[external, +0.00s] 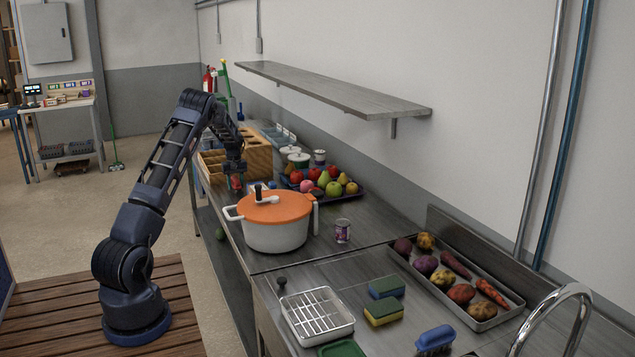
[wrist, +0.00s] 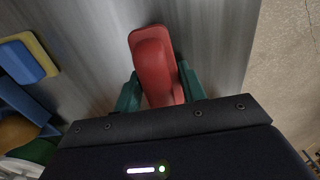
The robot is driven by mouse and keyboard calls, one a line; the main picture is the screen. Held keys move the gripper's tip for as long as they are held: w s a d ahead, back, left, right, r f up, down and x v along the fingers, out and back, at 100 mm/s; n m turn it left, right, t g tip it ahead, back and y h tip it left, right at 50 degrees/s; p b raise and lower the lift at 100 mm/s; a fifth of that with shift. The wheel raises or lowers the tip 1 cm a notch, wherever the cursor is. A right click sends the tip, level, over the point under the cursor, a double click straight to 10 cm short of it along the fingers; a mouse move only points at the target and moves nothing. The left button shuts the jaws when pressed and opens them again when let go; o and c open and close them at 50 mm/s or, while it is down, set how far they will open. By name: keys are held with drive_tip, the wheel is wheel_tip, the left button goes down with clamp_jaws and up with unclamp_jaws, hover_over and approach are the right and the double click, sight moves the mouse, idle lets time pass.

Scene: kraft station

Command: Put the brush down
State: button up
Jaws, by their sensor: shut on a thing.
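My gripper (external: 235,178) is behind the white pot, in front of the wooden organizer. In the wrist view its green fingers (wrist: 159,86) are shut on a red, rounded, elongated thing, which I take for the brush (wrist: 152,52). Its bristles are hidden. A small part of the red brush (external: 237,184) shows below my gripper in the external view. It is over or near the metal counter (wrist: 90,40); I cannot tell whether it touches it.
A white pot (external: 275,233) with an orange lid stands close in front. A fruit tray (external: 357,197) lies to the right, and the wooden organizer (external: 257,155) is behind. A blue brush (external: 436,338) lies at the front right. The counter's edge and the floor (wrist: 285,70) are near.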

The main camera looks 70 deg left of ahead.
sight(235, 178)
drive_tip(key=shift+f, duration=0.15)
drive_tip(key=o, duration=1.1)
drive_tip(key=shift+c, duration=0.2)
wheel_tip(235, 178, up, 12)
drive_tip(key=shift+r, duration=0.15)
